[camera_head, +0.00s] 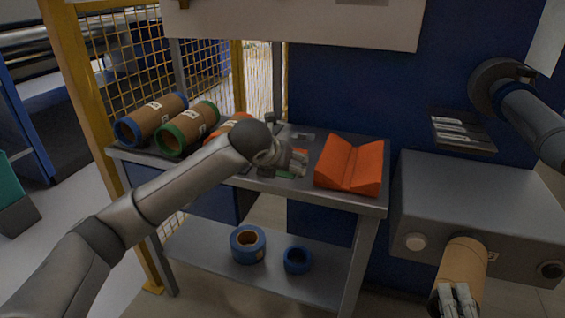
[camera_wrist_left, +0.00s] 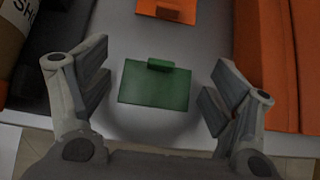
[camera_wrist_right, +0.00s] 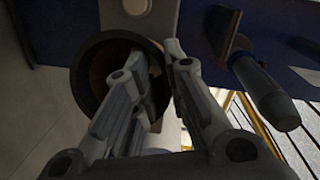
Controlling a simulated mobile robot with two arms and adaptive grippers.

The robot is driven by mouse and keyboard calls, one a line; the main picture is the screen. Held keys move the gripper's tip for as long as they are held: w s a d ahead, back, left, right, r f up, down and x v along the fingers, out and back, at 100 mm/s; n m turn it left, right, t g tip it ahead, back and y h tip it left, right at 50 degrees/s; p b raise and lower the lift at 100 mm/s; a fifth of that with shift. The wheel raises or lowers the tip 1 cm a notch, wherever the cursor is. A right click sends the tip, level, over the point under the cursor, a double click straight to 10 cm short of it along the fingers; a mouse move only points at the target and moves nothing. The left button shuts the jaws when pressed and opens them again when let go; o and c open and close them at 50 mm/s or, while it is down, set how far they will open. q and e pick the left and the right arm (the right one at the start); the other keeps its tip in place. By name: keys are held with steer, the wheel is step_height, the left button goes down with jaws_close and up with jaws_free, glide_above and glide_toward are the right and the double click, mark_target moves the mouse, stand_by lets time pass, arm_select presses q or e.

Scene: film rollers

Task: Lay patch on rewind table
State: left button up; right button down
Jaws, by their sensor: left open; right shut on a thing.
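A green patch (camera_wrist_left: 155,88), a flat plate with a raised tab, lies on the grey table top (camera_wrist_left: 125,20). An orange patch (camera_wrist_left: 168,10) of the same kind lies beyond it. My left gripper (camera_head: 298,163) is open over the table, its fingers on either side of the green patch in the left wrist view (camera_wrist_left: 152,88), not touching it. My right gripper (camera_head: 456,300) is shut on a brown roll (camera_head: 464,260) in front of the grey machine (camera_head: 480,195). In the right wrist view its fingers pinch the roll's rim (camera_wrist_right: 85,75). Which surface is the rewind table, I cannot tell.
Brown rolls with blue (camera_head: 130,132) and green (camera_head: 172,140) ends lie on the table's left, with an orange-ended one partly behind my left arm. An orange V-shaped cradle (camera_head: 350,165) stands on the right. Two blue-edged rolls (camera_head: 247,244) sit on the lower shelf.

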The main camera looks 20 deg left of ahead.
arm_select(q)
steer(key=shift+f, duration=0.1)
arm_select(e)
steer(key=shift+r, duration=0.1)
arm_select(q)
steer(key=shift+s+r+p, duration=0.1)
steer(key=shift+r+p, duration=0.85)
steer(key=shift+p, duration=0.05)
arm_select(e)
steer(key=shift+r, duration=0.9)
arm_select(q)
steer(key=v, duration=1.1)
steer(key=shift+s, duration=0.25)
arm_select(e)
steer(key=shift+r, duration=0.1)
arm_select(q)
steer(key=shift+r, duration=0.1)
steer(key=shift+s, duration=0.1)
arm_select(e)
steer(key=shift+s, duration=0.1)
